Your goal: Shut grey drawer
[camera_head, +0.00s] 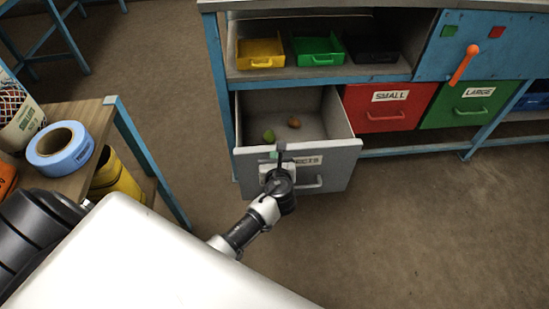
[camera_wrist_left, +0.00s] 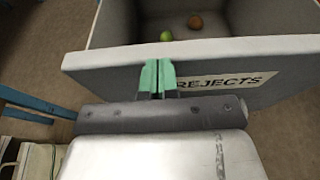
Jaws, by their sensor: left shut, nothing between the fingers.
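The grey drawer (camera_head: 335,158), labelled REJECTS, is pulled out of the blue-framed bench. A green item (camera_head: 269,135) and a brown item (camera_head: 294,123) lie inside it. My left gripper (camera_head: 279,154) is at the left part of the drawer's front, with shut, empty fingers. In the left wrist view, the green fingertips (camera_wrist_left: 157,78) overlap the front panel (camera_wrist_left: 105,62) left of the label; whether they touch it I cannot tell. The drawer's handle (camera_head: 313,184) is to the right of the gripper and free. My right gripper is not in view.
A red SMALL drawer (camera_head: 388,108) and a green LARGE drawer (camera_head: 468,104) sit closed to the right. Yellow (camera_head: 260,52) and green (camera_head: 318,50) trays stand on the shelf above. A side table with a blue tape roll (camera_head: 60,148) is at left. The floor at right is clear.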

